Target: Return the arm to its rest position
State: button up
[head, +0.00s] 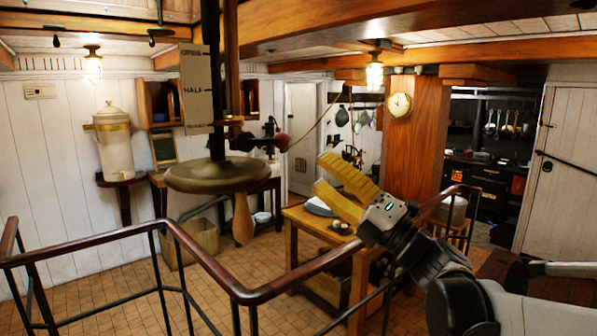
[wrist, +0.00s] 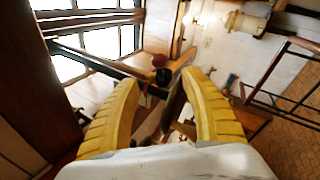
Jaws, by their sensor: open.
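My arm comes in from the lower right of the head view, raised above the wooden railing. My gripper (head: 330,176) has yellow ribbed fingers that point up and to the left. In the wrist view my gripper (wrist: 165,85) shows its two yellow fingers spread apart, with nothing held between them. A dark post and a small dark red knob (wrist: 160,60) show beyond the fingertips, apart from them.
A dark wooden railing (head: 255,297) crosses the foreground. A hanging round brass piece (head: 215,176) on a dark post stands left of my gripper. A wooden table (head: 300,215) stands behind and below my gripper. Open tiled floor (head: 120,270) lies at left.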

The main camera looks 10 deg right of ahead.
jog(key=s+a+f+n+g+h+b, duration=0.25)
jog(key=s+f+n+b, duration=0.35)
jog(key=f, duration=0.5)
jog(key=s+a+f+n+g+h+b, duration=0.2)
jog(key=f+n+g+b, duration=0.15)
jog(key=f+n, duration=0.6)
jog(key=s+a+f+n+g+h+b, duration=0.25)
jog(key=f+n+b, duration=0.3)
jog(key=f, duration=0.75)
jog(key=s+d+f+n+h+b, duration=0.4)
jog(key=d+f+n, duration=0.3)
jog(key=f+n, duration=0.3)
jog(key=s+d+f+n+h+b, duration=0.5)
jog(key=s+d+f+n+b, duration=0.2)
jog(key=f, duration=0.7)
jog(key=n+g, duration=0.1)
jog(key=n, duration=0.1)
jog(key=shift+n, duration=0.4)
jog(key=shift+s, duration=0.1)
